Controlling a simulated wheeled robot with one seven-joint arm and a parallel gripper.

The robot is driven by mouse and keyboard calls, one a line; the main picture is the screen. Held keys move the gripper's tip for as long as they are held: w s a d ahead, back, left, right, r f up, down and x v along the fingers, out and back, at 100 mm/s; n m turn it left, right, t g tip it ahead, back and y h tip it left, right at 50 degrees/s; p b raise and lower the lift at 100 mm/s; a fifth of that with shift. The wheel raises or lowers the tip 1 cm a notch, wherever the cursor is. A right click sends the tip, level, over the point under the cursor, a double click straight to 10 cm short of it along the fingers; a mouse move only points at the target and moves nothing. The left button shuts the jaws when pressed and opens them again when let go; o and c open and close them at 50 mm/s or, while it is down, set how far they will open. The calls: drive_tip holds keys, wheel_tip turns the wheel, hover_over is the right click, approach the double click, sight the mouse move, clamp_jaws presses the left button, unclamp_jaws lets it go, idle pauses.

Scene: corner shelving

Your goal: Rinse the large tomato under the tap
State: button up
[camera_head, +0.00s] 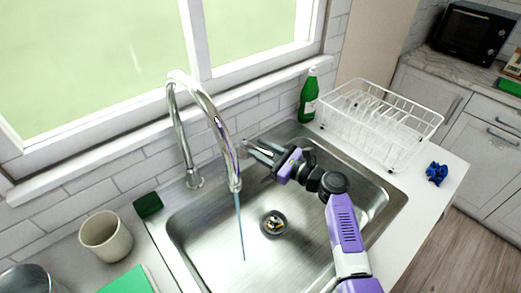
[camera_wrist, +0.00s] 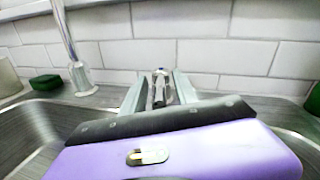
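No tomato shows in either view. The chrome tap (camera_head: 215,120) arches over the steel sink (camera_head: 215,262), and a thin stream of water (camera_head: 241,230) runs from its spout. My gripper (camera_head: 258,150) is over the back of the sink, just right of the spout. In the wrist view my gripper's fingers (camera_wrist: 160,92) are apart, on either side of a small chrome fitting (camera_wrist: 160,86) that looks like a tap handle. I cannot tell if they touch it. The tap's base (camera_wrist: 80,78) shows at the left there.
A white dish rack (camera_head: 385,115) and a green bottle (camera_head: 308,97) stand right of the sink. A blue crumpled cloth (camera_head: 437,173) lies near the right edge. A beige cup (camera_head: 106,237) and a dark green sponge (camera_head: 148,204) are on the left. The sink has a drain (camera_head: 273,224).

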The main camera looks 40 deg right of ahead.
drive_tip(key=p+v, duration=0.2)
drive_tip(key=v, duration=0.5)
drive_tip(key=shift+s, duration=0.4)
idle(0.5)
